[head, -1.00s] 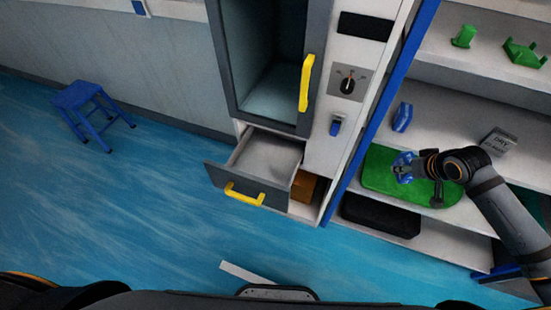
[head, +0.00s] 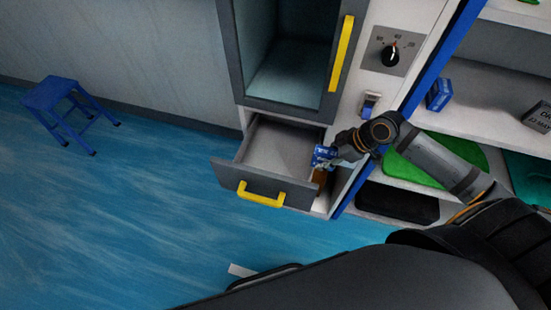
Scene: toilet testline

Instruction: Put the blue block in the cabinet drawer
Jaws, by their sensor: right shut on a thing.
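My right gripper (head: 337,157) is shut on a blue block (head: 322,157) with pale markings. It holds the block at the right edge of the open cabinet drawer (head: 258,147), level with or a little above the drawer wall; the exact height is hard to tell. The drawer is grey-white inside, looks empty, and has a yellow handle (head: 262,194) on its dark front. My left gripper is not in view.
A second blue block (head: 439,94) stands on the shelf to the right, near a grey box (head: 538,117). A green mat (head: 430,165) lies on the shelf below. An oven-like compartment (head: 291,60) sits above the drawer. A blue stool (head: 66,105) stands on the floor at left.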

